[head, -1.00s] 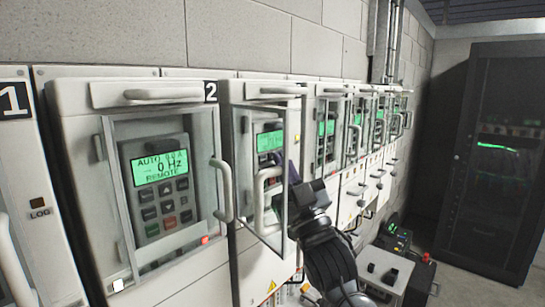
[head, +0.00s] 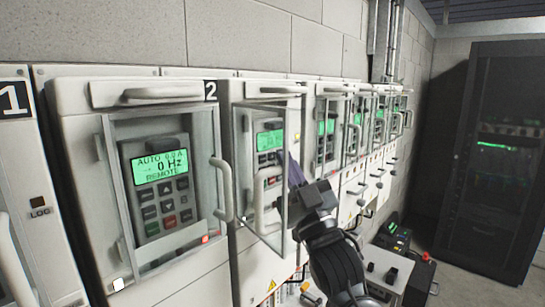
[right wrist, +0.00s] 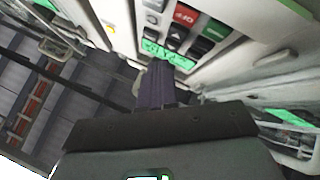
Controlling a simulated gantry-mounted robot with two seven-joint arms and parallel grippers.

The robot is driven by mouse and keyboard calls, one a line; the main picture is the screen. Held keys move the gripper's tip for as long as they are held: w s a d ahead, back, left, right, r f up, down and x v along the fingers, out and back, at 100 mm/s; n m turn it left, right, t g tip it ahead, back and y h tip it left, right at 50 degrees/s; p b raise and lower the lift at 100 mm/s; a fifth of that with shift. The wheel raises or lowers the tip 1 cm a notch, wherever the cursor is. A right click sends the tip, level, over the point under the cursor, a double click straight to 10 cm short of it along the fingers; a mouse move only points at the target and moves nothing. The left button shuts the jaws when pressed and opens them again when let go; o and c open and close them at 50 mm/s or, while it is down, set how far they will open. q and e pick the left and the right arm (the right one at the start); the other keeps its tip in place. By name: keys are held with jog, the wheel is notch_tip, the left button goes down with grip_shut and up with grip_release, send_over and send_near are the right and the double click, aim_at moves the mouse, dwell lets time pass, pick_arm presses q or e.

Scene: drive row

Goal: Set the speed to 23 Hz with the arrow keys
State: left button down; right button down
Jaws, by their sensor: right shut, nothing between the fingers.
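My right gripper (head: 292,163) is shut and empty, its dark purple fingers just right of the hinged clear cover (head: 262,232) on the cabinet right of the one marked 2. Behind that cover is a keypad unit (head: 268,150) with a lit green display; its digits are too small to read. In the right wrist view the shut fingers (right wrist: 160,80) point toward red, green and dark keys (right wrist: 190,25) and a green display (right wrist: 168,53); contact cannot be told. Nearer, another keypad unit (head: 160,190) reads AUTO, 0.0 A, 0 Hz, REMOTE. My left gripper is not in view.
The nearer cabinet has a framed window and a side handle (head: 222,190). More drives with green displays (head: 326,127) run back along the wall. A grey box (head: 388,272) stands low at right. A dark rack (head: 490,160) stands far right, with open floor before it.

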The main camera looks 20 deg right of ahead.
dwell(0.6)
jog(key=shift+w+a+p, duration=0.15)
jog(key=shift+w+p, duration=0.15)
dwell(0.4)
jog(key=shift+w+a, duration=0.25)
jog(key=shift+w, duration=0.1)
dwell(0.4)
dwell(0.4)
jog(key=shift+s+d, duration=0.45)
jog(key=shift+s, duration=0.2)
